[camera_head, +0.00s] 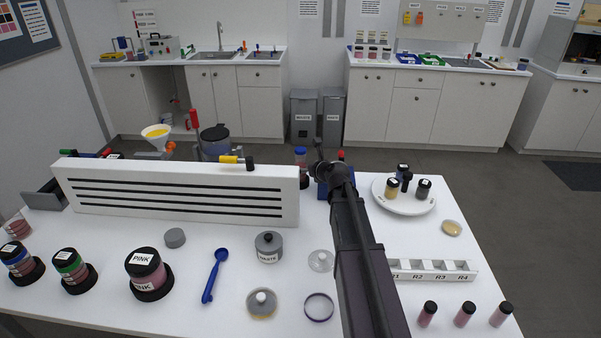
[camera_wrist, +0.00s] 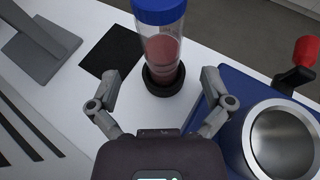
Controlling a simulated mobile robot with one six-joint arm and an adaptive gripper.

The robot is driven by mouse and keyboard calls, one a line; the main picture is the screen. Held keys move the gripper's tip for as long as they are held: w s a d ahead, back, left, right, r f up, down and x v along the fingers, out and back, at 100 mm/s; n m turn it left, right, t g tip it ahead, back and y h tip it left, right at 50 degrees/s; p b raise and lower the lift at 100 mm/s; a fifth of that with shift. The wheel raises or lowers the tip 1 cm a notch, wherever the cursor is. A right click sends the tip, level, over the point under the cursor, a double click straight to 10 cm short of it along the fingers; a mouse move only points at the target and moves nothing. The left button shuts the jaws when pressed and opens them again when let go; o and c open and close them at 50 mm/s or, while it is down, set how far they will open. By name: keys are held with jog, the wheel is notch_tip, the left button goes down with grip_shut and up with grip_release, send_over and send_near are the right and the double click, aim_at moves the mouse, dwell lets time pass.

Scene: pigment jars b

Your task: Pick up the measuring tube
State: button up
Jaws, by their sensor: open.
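The measuring tube (camera_wrist: 163,52) is a clear upright cylinder with a blue cap and pink contents, standing in a black round base (camera_wrist: 163,82) on the white table. In the head view, the tube (camera_head: 301,156) shows only its upper part behind the right end of the white slotted panel. My gripper (camera_wrist: 161,76) is open and empty, with one finger to each side of the tube's lower part and gaps between. In the head view my gripper (camera_head: 319,163) is small and dark, just right of the tube.
A blue block with a metal cup (camera_wrist: 284,140) and a red-knobbed lever (camera_wrist: 304,52) stands close to my right finger. A black square (camera_wrist: 110,53) and grey stand (camera_wrist: 42,50) lie left. The white slotted panel (camera_head: 180,177) stands in front of the tube. A plate with jars (camera_head: 383,203) is at right.

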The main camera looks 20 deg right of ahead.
aim_at(303, 164)
dwell(0.3)
jog(key=shift+b+x, duration=0.95)
jog(key=shift+x, duration=1.7)
jog(key=shift+d, duration=0.1)
jog(key=shift+r, duration=0.1)
jog(key=c, duration=1.4)
